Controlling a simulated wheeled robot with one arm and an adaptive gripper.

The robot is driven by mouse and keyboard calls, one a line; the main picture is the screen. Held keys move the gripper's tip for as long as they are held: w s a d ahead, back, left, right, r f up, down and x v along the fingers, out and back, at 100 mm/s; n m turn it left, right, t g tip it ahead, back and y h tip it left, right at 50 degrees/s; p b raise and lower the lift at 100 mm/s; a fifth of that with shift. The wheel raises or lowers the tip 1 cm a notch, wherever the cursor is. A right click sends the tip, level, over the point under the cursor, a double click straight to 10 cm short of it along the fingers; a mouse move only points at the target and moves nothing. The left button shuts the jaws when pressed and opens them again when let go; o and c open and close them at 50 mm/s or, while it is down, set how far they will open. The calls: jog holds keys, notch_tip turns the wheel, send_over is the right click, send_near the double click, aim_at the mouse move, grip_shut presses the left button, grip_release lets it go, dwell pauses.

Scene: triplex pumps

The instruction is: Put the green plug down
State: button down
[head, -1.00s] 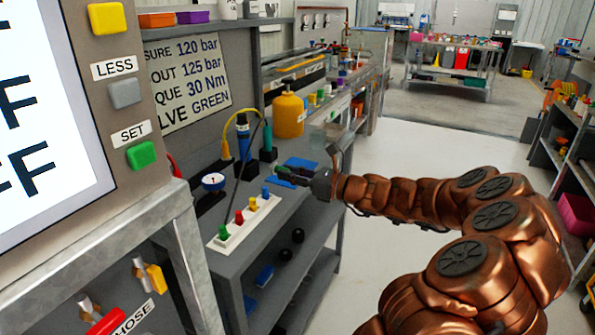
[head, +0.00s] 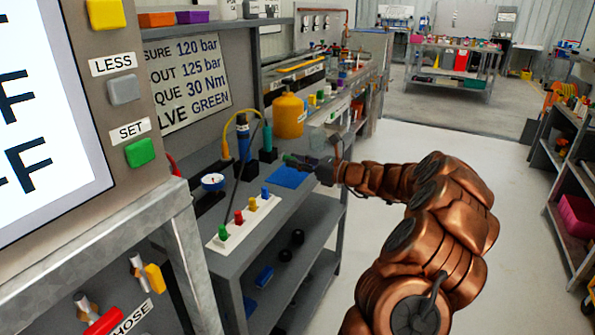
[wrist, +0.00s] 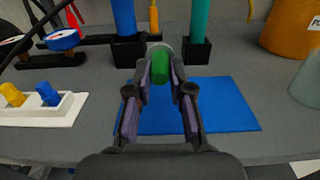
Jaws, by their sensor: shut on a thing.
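The green plug (wrist: 160,68) is between the fingertips of my gripper (wrist: 160,75), which is shut on it. In the wrist view the plug is held out ahead, over the far part of a blue mat (wrist: 228,112). I cannot tell whether it touches the mat or bench. In the head view my gripper (head: 303,163) is above the bench at the mat's far edge, and the green plug (head: 288,158) shows small at its tip. The blue mat (head: 288,178) lies flat on the grey bench.
A white block (head: 245,222) with several coloured plugs lies to the mat's left. A blue cylinder (wrist: 124,20) and a teal cylinder (wrist: 199,18) stand in black holders behind the mat. A yellow container (head: 288,116) stands behind on the bench. A gauge (head: 213,182) is at left.

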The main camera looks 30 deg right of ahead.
aim_at(297, 178)
jog(key=shift+f, duration=1.3)
jog(key=shift+f, duration=0.6)
jog(key=c, duration=1)
grip_release()
jog(key=shift+c, duration=0.2)
jog(key=shift+r, duration=0.1)
jog(key=shift+r, duration=0.3)
jog(key=v, duration=1.2)
jog(key=shift+r+p, duration=0.15)
jog(key=shift+p, duration=0.3)
